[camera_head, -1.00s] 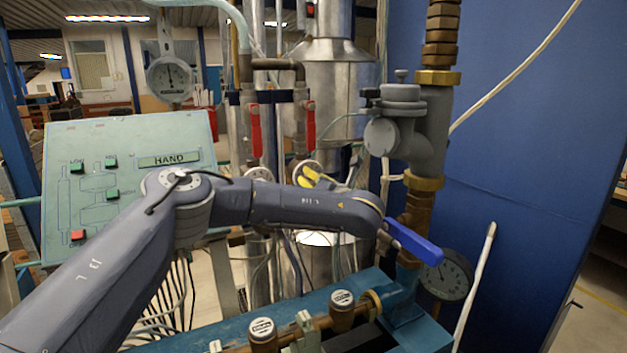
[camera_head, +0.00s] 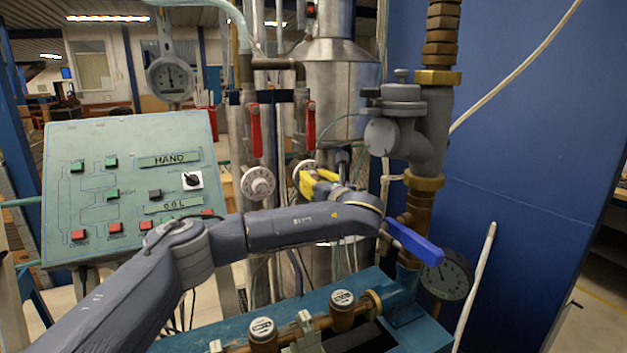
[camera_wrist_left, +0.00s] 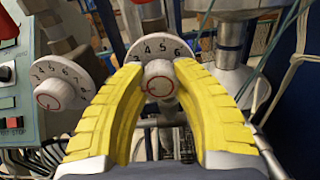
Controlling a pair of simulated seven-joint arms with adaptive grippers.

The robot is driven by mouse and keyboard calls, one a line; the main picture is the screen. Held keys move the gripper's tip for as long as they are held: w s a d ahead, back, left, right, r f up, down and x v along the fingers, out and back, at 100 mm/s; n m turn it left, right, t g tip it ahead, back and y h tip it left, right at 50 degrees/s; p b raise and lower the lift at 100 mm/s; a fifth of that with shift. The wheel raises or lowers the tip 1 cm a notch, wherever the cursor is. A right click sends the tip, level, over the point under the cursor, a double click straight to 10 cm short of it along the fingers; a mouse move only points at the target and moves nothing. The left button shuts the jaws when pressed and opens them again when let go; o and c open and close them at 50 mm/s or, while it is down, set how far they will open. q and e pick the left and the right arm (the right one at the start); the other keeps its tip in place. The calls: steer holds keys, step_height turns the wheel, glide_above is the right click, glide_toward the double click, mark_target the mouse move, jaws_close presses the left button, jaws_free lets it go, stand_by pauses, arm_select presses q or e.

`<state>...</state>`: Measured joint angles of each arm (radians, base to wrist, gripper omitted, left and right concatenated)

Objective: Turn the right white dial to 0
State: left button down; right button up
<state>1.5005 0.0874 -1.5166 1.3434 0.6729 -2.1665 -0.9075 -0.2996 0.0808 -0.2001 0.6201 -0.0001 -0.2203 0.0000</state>
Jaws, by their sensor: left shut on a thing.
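The right white dial (camera_head: 301,167) is on a vertical pipe below a red lever, partly covered by my left gripper. In the left wrist view, the right dial (camera_wrist_left: 160,80) has a round knob in front of a white disc, with 4, 5 and 6 readable on the disc's upper part. My left gripper (camera_head: 305,184) has yellow fingers. In the left wrist view its fingertips (camera_wrist_left: 160,78) lie on both sides of the knob, shut on it. The lower part of the disc's scale is hidden. My right gripper is not in view.
The left white dial (camera_head: 258,183) is close beside the right one. Red levers (camera_head: 310,126) hang above. A green control panel (camera_head: 120,185) stands left. A blue-handled valve (camera_head: 413,242) and small meters (camera_head: 342,300) are lower right.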

arm_select(q)
steer(key=n, duration=0.4)
steer(key=shift+n, duration=0.3)
steer(key=shift+a+n, duration=0.15)
steer(key=shift+n, duration=1.25)
steer(key=shift+r, duration=0.15)
steer(key=c, duration=1.2)
jaws_free()
steer(key=o, duration=0.3)
